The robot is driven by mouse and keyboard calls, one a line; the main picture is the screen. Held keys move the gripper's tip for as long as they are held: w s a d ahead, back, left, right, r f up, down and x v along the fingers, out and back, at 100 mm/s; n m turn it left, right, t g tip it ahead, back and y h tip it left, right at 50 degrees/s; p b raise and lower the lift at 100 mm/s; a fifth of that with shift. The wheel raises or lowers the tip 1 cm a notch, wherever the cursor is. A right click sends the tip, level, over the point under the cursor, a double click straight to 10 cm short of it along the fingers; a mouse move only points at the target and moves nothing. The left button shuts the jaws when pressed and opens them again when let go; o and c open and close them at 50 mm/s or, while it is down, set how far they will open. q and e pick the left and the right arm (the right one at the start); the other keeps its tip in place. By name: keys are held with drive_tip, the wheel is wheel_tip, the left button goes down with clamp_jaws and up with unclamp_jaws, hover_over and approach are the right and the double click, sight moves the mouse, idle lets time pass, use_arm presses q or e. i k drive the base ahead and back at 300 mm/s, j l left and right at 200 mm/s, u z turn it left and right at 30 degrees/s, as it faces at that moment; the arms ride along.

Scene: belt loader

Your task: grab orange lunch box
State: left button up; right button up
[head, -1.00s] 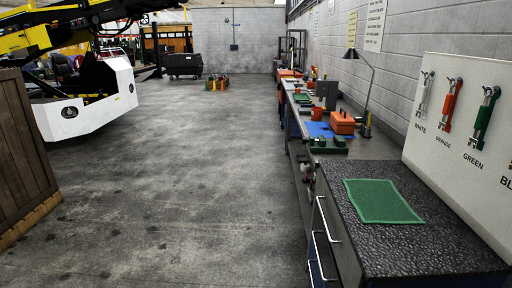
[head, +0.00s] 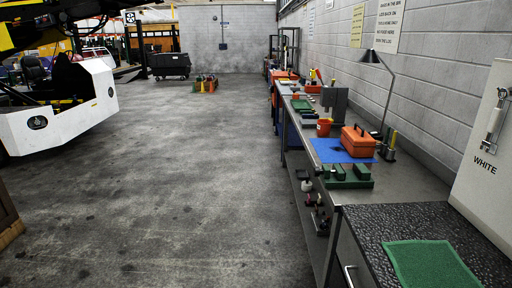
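The orange lunch box (head: 358,141) is a small orange box with a dark handle on top. It sits on the workbench (head: 409,181) along the right wall, at the right part of a blue mat (head: 329,151). Neither of my grippers shows in the head view, so I cannot see their state.
A green tray with green blocks (head: 346,177) lies on the bench nearer than the box. The floor (head: 160,190) left of the bench is clear.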

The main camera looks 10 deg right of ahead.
sight(357, 142)
drive_tip(key=i+j+z, duration=0.1)
drive_tip(key=i+z, duration=0.3)
drive_tip(key=i+j+z, duration=0.25)
drive_tip(key=i+z, duration=0.15)
drive_tip(key=i, duration=0.15)
drive_tip(key=i+j+z, duration=0.2)
drive_tip(key=z, duration=0.25)
drive_tip(key=i+j+z, duration=0.25)
drive_tip(key=z, duration=0.2)
drive_tip(key=i+j+z, duration=0.15)
drive_tip(key=j+z, duration=0.3)
drive_tip(key=i+j+z, duration=0.1)
drive_tip(key=j+z, duration=0.35)
drive_tip(key=l, duration=0.1)
